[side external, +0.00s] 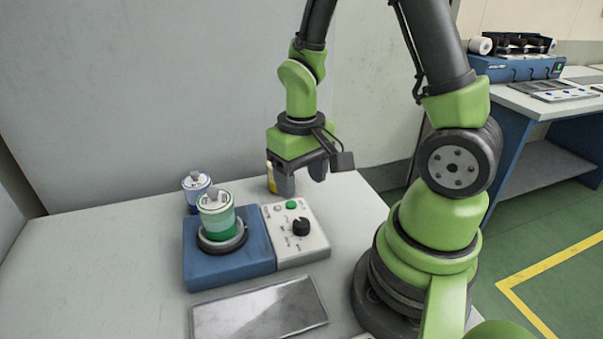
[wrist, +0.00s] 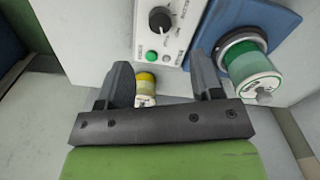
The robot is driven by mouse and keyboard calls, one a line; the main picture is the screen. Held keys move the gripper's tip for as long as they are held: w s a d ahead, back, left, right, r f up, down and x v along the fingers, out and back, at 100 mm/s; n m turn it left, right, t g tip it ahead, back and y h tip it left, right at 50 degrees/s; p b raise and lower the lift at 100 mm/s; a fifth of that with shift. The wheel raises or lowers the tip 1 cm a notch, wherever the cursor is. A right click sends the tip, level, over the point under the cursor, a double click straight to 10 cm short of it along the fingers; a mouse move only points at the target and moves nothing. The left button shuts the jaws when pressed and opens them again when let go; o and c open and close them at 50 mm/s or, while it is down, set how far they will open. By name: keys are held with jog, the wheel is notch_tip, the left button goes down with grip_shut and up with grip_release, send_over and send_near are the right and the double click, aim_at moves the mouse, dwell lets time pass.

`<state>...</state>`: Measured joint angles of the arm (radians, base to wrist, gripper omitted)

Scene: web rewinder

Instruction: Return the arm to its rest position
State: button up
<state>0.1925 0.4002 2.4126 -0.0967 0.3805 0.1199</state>
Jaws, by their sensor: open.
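My gripper (side external: 301,181) is open and empty, pointing down above the back of the white table, behind the control panel. In the wrist view my gripper (wrist: 162,72) shows both fingers apart. A yellow-banded roll (side external: 269,178) is partly hidden behind a finger in the side view. In the wrist view the yellow-banded roll (wrist: 145,84) appears between the fingers, lower down; I cannot tell its exact distance from them. A green roll (side external: 217,218) stands on the round black holder of the blue rewinder (side external: 200,272); it also shows at the right of the wrist view (wrist: 252,72).
A blue-and-white roll (side external: 194,182) stands behind the green one. The white control panel (side external: 308,252) has a black knob and green button. A grey metal plate (side external: 262,311) lies in front. The table's left side is clear. A blue bench (side external: 540,106) stands at the right.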

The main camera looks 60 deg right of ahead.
jog(key=shift+r, duration=0.25)
jog(key=s+a+r+t+y, duration=0.1)
jog(key=s+a+r+t, duration=0.2)
jog(key=r, duration=0.6)
jog(key=s+a+r+t+y, duration=0.1)
jog(key=s+a+r+t, duration=0.2)
jog(key=r, duration=0.5)
jog(key=shift+s+a+r+n+t, duration=0.2)
jog(key=shift+a+r+n+t, duration=0.15)
jog(key=shift+t, duration=0.25)
dwell(0.5)
